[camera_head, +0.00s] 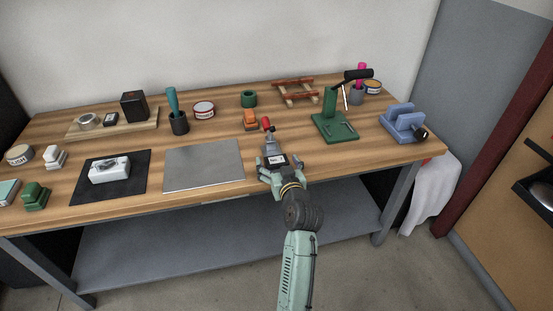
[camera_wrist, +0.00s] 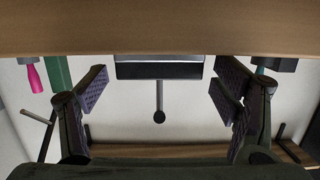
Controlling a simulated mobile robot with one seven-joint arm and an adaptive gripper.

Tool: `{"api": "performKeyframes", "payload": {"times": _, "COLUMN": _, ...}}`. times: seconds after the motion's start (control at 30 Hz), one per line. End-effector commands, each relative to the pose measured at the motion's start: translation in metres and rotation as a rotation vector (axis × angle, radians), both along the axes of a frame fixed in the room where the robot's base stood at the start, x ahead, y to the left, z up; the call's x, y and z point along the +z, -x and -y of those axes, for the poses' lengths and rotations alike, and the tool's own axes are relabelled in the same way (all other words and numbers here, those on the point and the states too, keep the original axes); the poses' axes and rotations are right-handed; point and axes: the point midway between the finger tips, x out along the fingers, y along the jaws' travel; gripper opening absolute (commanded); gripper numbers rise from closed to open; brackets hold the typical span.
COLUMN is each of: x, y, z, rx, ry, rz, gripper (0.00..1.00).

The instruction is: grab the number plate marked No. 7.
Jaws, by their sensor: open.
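I cannot make out a plate reading No. 7 in either view. My gripper (camera_head: 273,161) is over the front edge of the workbench, at a grey device (camera_head: 272,145) with a red knob. In the wrist view, which is upside down, the two fingers of my gripper (camera_wrist: 161,85) are spread wide. A dark block with a pale strip (camera_wrist: 160,69) lies between and beyond them, with a thin rod and ball; neither finger touches it. A small dark and white piece (camera_head: 275,160) shows between the fingers in the head view, too small to read.
Right of my gripper stand a green press (camera_head: 331,118) and a blue block stand (camera_head: 404,122). A grey sheet (camera_head: 203,165) and a dark mat (camera_head: 98,187) lie to the left on the wooden bench (camera_head: 225,126).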

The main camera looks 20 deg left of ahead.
Motion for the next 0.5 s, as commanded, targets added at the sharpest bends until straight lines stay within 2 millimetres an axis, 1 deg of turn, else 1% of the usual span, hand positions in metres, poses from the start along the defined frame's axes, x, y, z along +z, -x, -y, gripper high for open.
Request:
{"api": "performKeyframes", "payload": {"times": 0.1, "x": -0.0012, "y": -0.004, "z": -0.0024, "rx": -0.001, "ry": 0.0, "rz": 0.0, "gripper": 0.82}}
{"api": "performKeyframes", "payload": {"times": 0.27, "x": -0.0016, "y": -0.0039, "z": -0.0022, "rx": -0.001, "ry": 0.0, "rz": 0.0, "gripper": 0.82}}
{"api": "performKeyframes", "payload": {"times": 0.5, "x": -0.0016, "y": -0.0036, "z": -0.0022, "rx": -0.001, "ry": 0.0, "rz": 0.0, "gripper": 0.66}}
